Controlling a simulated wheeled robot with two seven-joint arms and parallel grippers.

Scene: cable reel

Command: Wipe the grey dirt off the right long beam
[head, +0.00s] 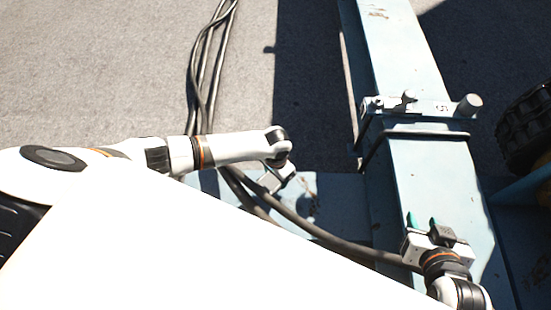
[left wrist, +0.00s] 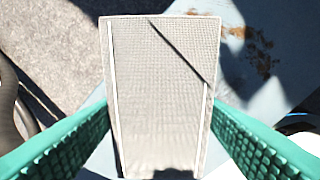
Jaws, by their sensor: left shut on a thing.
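A light blue long beam (head: 408,70) runs from the top to the bottom right in the head view. Grey dirt on it cannot be made out clearly. My left gripper (head: 279,182) is left of this beam, above a low blue plate (head: 335,190). In the left wrist view its green fingers are shut on a beige, woven-looking cloth or pad (left wrist: 160,90), over a pale blue surface with brown rust (left wrist: 255,50). The pad is not clear in the head view. My right gripper (head: 422,222) is over the beam's near part, its teal fingertips apart with nothing visible between them.
A clamp-like bracket (head: 430,106) and a dark bar (head: 425,134) cross the beam. Dark cables (head: 205,75) lie on the ground, and one passes by my left gripper. A dark ridged wheel-like part (head: 525,130) stands at the right. Grey ground is open at upper left.

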